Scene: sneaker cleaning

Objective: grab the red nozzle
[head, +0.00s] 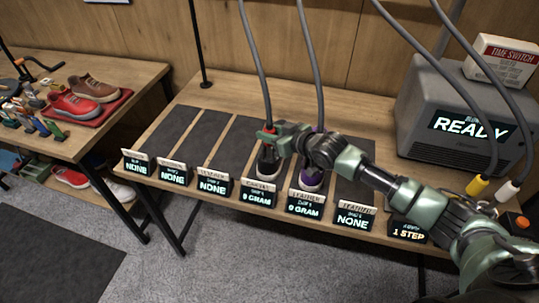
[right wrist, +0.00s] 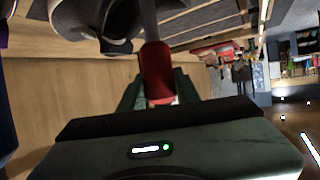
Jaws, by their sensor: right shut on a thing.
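The red nozzle (head: 269,129) hangs at the end of a grey hose above a dark shoe (head: 268,168) on the table. My right gripper (head: 274,134) is shut on the nozzle, its arm coming in from the right. In the right wrist view the red nozzle (right wrist: 156,73) sits between the fingers, with the grey hose or stem running out of it to the top. The fingertips are partly hidden there by the gripper body. My left gripper is in neither view.
A purple nozzle (head: 317,130) hangs on another hose just right, partly behind my right arm. Yellow (head: 478,185) and white (head: 508,189) nozzles are at the right, near a grey READY machine (head: 440,105). Small display signs line the table's front edge. Shoes on a red mat stand at left.

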